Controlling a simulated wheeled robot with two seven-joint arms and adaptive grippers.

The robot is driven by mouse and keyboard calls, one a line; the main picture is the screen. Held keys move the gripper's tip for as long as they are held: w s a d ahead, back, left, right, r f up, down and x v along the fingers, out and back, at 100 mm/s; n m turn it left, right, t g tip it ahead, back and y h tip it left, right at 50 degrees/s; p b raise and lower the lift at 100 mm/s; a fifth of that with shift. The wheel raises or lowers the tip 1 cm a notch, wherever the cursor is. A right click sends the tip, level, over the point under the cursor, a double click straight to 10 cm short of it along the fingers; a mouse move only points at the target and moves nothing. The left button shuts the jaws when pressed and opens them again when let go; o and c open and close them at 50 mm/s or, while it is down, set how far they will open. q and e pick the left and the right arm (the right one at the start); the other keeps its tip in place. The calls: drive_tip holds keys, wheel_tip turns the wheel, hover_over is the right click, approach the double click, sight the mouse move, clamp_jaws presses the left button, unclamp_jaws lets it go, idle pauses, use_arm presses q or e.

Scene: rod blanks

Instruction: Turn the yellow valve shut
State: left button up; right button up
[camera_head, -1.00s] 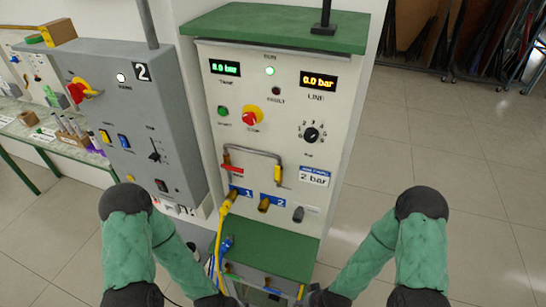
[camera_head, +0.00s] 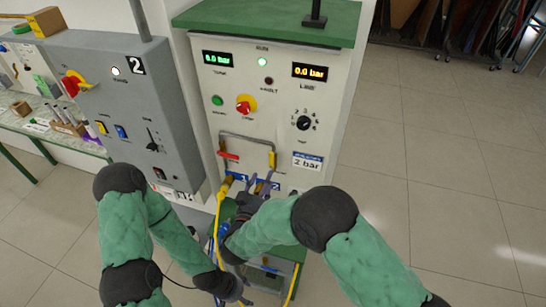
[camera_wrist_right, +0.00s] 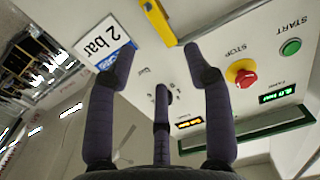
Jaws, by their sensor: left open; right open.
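The yellow valve handle (camera_head: 272,160) hangs at the right leg of the grey pipe loop (camera_head: 247,136) on the white panel, pointing up and down. In the right wrist view the yellow handle (camera_wrist_right: 157,20) shows beyond the fingertips. My right gripper (camera_head: 262,183) is open just below the yellow handle, in front of the blue-labelled ports, and appears apart from it. In the right wrist view its spread fingers (camera_wrist_right: 157,62) hold nothing. My left gripper (camera_head: 243,298) is low at the bottom edge, partly hidden, away from the valve.
A red handle (camera_head: 228,155) sits on the pipe's left leg. A red stop knob (camera_head: 245,104), a green start button (camera_head: 217,100) and a black dial (camera_head: 304,123) are above. A yellow hose (camera_head: 219,215) hangs below. A grey cabinet (camera_head: 125,85) stands left.

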sight(273, 158)
drive_tip(key=x, duration=0.7)
drive_tip(key=r+x, duration=0.1)
drive_tip(key=x, duration=0.2)
drive_tip(key=shift+w, duration=0.2)
drive_tip(key=shift+d, duration=0.1)
clamp_jaws()
